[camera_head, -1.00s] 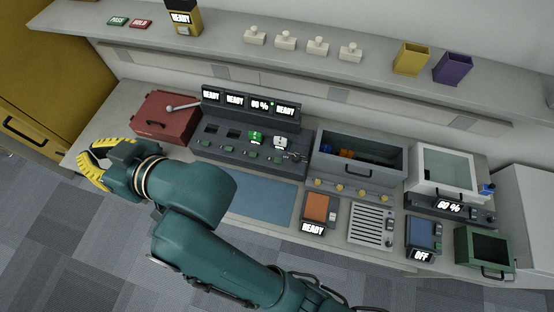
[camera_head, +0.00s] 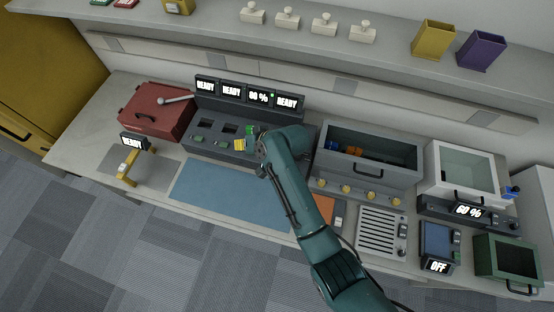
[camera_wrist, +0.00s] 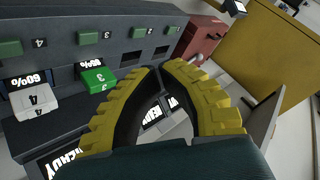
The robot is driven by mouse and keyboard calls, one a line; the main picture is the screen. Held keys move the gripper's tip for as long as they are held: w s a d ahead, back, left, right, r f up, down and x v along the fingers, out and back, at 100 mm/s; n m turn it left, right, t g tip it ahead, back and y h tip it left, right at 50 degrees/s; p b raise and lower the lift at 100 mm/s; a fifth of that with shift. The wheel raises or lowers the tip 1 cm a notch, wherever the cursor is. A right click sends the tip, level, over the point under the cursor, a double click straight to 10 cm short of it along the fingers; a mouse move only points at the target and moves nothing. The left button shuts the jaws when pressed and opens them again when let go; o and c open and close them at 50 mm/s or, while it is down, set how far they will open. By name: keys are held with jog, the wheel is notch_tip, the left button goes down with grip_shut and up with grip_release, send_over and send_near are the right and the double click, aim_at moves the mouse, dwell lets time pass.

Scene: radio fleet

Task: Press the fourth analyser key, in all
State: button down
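The analyser (camera_head: 215,150) is a long dark unit with several displays along its top. A green radio (camera_wrist: 97,77) marked 3 and a white radio (camera_wrist: 38,100) marked 4 sit in the bays. My gripper (camera_wrist: 159,68) has its yellow fingertips together, empty, over the analyser, to the right of both radios there. My arm hides the fourth key in the head view (camera_head: 240,144).
A red case (camera_head: 155,112) and a yellow stand (camera_head: 132,168) with a READY display are to the left. A grey open bin (camera_head: 370,150) with yellow knobs stands right of the analyser. A blue mat (camera_head: 230,195) lies clear in front.

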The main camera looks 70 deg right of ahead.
jog(key=s+d+f+m+h+b, duration=0.1)
jog(key=s+d+f, duration=0.3)
jog(key=s+d, duration=0.4)
jog(key=shift+f+m+g+b, duration=0.2)
jog(key=shift+m+g+b, duration=0.1)
jog(key=shift+m+b, duration=0.3)
notch_tip(320, 180, down, 8)
jog(key=b, duration=0.7)
jog(key=shift+f, duration=0.1)
jog(key=shift+f+b, duration=0.3)
jog(key=shift+b, duration=0.05)
jog(key=shift+f, duration=0.4)
